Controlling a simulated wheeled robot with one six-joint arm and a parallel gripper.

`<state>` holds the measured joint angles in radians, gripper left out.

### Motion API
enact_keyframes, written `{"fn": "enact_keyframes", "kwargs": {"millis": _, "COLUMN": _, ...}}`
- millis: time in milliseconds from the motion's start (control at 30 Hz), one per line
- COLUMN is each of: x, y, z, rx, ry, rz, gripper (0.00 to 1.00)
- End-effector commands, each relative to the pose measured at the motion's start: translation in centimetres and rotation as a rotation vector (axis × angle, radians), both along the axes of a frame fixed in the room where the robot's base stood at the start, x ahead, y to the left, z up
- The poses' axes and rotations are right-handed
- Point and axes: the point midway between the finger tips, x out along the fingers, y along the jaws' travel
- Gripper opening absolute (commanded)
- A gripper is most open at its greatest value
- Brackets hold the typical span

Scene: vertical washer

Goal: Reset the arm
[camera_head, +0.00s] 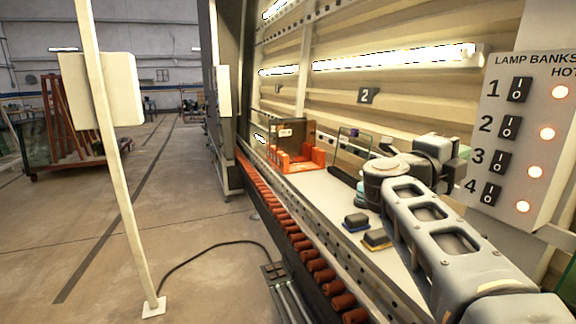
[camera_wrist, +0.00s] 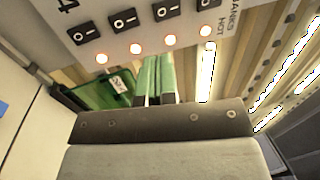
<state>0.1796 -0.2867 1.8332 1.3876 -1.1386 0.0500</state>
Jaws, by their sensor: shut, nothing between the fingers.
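My arm (camera_head: 430,225) reaches in from the lower right of the head view and bends back at its far joint, over the pale ledge. My gripper (camera_wrist: 158,62) shows in the wrist view as two green fingers close together, shut and empty. In that view the fingers point toward the lamp-bank panel (camera_wrist: 90,15). In the head view the fingers are hard to make out behind the wrist parts. The lamp-bank panel (camera_head: 549,120) stands at the right, with numbered black switches and glowing orange lights.
An orange rack (camera_head: 318,157) with a glass pane stands on the ledge (camera_head: 318,189). Another pane (camera_head: 352,147) stands in a dark holder. Two dark-topped blocks (camera_head: 355,222) (camera_head: 376,239) lie near my arm. Orange rollers (camera_head: 301,245) line the ledge. A pale post (camera_head: 122,170) stands left; open floor surrounds it.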

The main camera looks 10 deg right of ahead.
Motion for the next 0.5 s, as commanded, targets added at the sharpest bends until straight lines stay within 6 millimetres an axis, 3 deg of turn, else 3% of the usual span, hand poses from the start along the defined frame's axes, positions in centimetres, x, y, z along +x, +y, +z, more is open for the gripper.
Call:
{"fn": "enact_keyframes", "kwargs": {"millis": 167, "x": 3.9, "y": 1.7, "z": 0.1, "rx": -0.083, "ry": 0.094, "rz": 0.217, "gripper": 0.00}}
{"fn": "enact_keyframes", "kwargs": {"millis": 267, "x": 7.6, "y": 4.5, "z": -1.5, "rx": -0.190, "ry": 0.248, "rz": 0.448, "gripper": 0.00}}
{"fn": "enact_keyframes", "kwargs": {"millis": 400, "x": 10.9, "y": 10.7, "z": -6.6, "rx": -0.343, "ry": 0.558, "rz": 0.819, "gripper": 0.00}}
{"fn": "enact_keyframes", "kwargs": {"millis": 500, "x": 10.7, "y": 15.4, "z": -12.4, "rx": -0.423, "ry": 0.822, "rz": 1.074, "gripper": 0.00}}
